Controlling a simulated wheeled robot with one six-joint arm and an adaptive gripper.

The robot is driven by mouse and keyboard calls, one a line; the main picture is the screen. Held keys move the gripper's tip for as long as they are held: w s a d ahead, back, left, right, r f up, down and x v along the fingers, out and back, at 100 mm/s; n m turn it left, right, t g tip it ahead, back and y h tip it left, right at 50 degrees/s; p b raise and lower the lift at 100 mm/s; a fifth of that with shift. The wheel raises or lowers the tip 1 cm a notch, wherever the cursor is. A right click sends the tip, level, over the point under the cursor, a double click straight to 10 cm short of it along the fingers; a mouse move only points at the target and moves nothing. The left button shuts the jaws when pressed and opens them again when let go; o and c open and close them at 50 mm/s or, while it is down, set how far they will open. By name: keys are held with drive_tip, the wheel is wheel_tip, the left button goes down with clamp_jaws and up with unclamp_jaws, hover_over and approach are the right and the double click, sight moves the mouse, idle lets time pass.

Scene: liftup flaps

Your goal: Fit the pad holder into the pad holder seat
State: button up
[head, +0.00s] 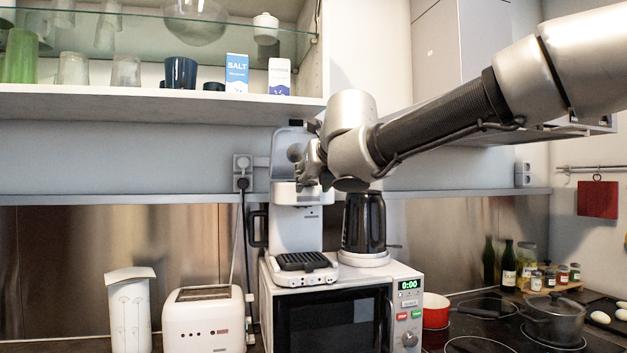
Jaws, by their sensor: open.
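A white coffee machine (296,229) stands on top of the microwave, with a black drip grate (302,262) at its front foot. Its upper lid (290,140) stands raised. My gripper (309,179) is at the machine's top, in front of the raised lid and just above the body. It is open, though its fingers are small and partly lost against the machine. I cannot make out the pad holder or its seat; the gripper and wrist cover much of the machine's top. I cannot tell whether the gripper touches anything there.
A dark kettle (364,222) stands close right of the machine, under my wrist. The microwave (330,317) carries both. A toaster (203,321) and a white canister (130,312) stand at left. A shelf (150,104) with glasses and a salt box (237,73) hangs above.

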drive_tip(key=v, duration=1.2)
